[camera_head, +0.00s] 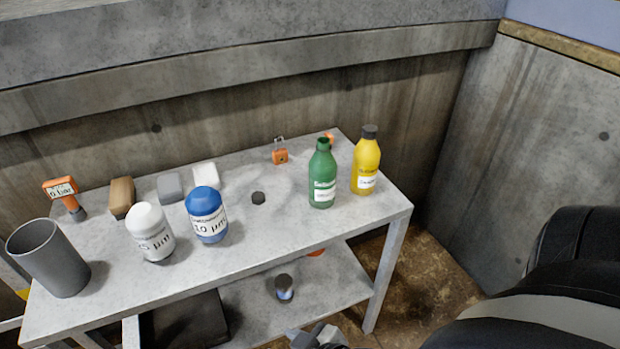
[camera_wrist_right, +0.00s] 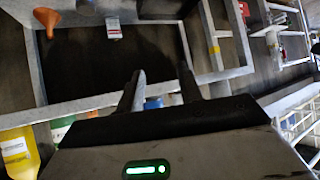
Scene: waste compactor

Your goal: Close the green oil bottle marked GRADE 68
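The green bottle (camera_head: 323,178) stands upright on the grey table, towards its right end. Its neck shows green with no dark cap on it; its label is too small to read. A small dark round cap (camera_head: 258,198) lies on the tabletop to the left of the bottle. My right gripper (camera_head: 320,337) shows at the bottom edge, below and in front of the table, apart from bottle and cap. In the right wrist view its two fingers (camera_wrist_right: 160,85) are spread with nothing held between them. A strip of green (camera_wrist_right: 62,128) shows behind the gripper body there. My left gripper is out of view.
A yellow bottle (camera_head: 366,165) with a dark cap stands close right of the green one. An orange padlock (camera_head: 280,153) lies behind. Blue (camera_head: 207,214) and white (camera_head: 151,232) filters and a grey cup (camera_head: 49,258) stand left. A concrete wall rises behind the table (camera_head: 270,245).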

